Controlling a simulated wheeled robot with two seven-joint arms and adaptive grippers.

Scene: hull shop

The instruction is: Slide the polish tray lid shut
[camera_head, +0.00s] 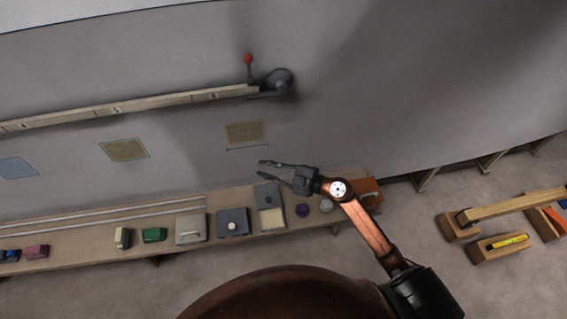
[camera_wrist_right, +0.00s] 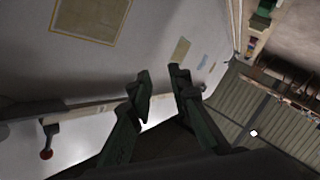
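On the bench, a small tray with a cream inside (camera_head: 272,219) has a grey lid (camera_head: 267,193) at its far end, so the tray stands partly open. It looks like the polish tray. My right gripper (camera_head: 262,168) reaches in from the right, its fingers pointing left, over the far side of the bench near the lid. It is open, with nothing between the fingers, and does not appear to touch the lid. In the right wrist view the two dark fingers (camera_wrist_right: 161,78) are apart and empty. My left gripper is not in view.
The bench (camera_head: 85,233) also bears a blue-grey box (camera_head: 232,222), a pale box (camera_head: 190,228), a purple item (camera_head: 302,210) and an orange box (camera_head: 368,190). Behind it rises the grey hull (camera_head: 400,90) with a rail and a red-knobbed lever (camera_head: 248,60). Wooden trestles stand at right.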

